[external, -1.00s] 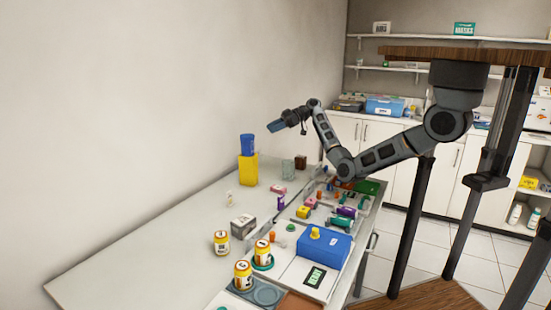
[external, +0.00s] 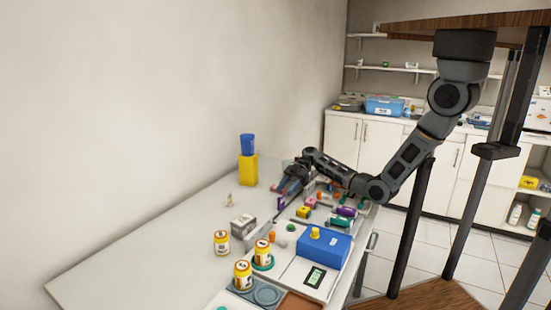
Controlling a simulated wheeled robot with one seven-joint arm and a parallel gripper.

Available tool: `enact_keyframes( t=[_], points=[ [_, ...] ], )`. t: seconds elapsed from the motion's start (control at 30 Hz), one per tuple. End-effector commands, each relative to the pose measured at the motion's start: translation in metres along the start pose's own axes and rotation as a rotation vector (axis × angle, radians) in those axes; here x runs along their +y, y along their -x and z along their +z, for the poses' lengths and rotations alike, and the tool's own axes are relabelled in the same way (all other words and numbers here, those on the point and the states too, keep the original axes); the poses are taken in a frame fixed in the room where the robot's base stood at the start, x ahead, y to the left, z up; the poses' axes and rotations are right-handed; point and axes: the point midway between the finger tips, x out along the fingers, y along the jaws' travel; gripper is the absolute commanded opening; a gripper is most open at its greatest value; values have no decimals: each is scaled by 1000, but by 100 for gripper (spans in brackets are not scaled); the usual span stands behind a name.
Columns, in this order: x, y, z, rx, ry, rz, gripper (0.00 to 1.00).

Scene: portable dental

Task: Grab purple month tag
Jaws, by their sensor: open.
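A small upright purple piece (external: 281,203) stands on the table near the middle. A second purple piece (external: 346,211) lies farther right among the coloured parts. I cannot read either, so I cannot tell which is the month tag. My gripper (external: 281,190) is open and low over the table, just above and beside the upright purple piece in the picture. I cannot tell whether it touches anything.
A blue box (external: 324,248) with a yellow knob, a grey box (external: 243,225) and several yellow jars, one here (external: 221,242), stand nearer the camera. A yellow block (external: 248,169) with a blue cup (external: 247,144) stands behind left. The table's left part (external: 150,258) is clear.

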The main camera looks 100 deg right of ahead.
Motion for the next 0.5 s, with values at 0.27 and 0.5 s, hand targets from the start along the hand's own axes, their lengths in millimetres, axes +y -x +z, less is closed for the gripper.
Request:
enact_keyframes(
  t=[0.27, 0.5],
  points=[
    [-5, -37, 1, 0, -2, -1, 47],
    [-4, -49, 3, -1, -1, 1, 47]
  ],
)
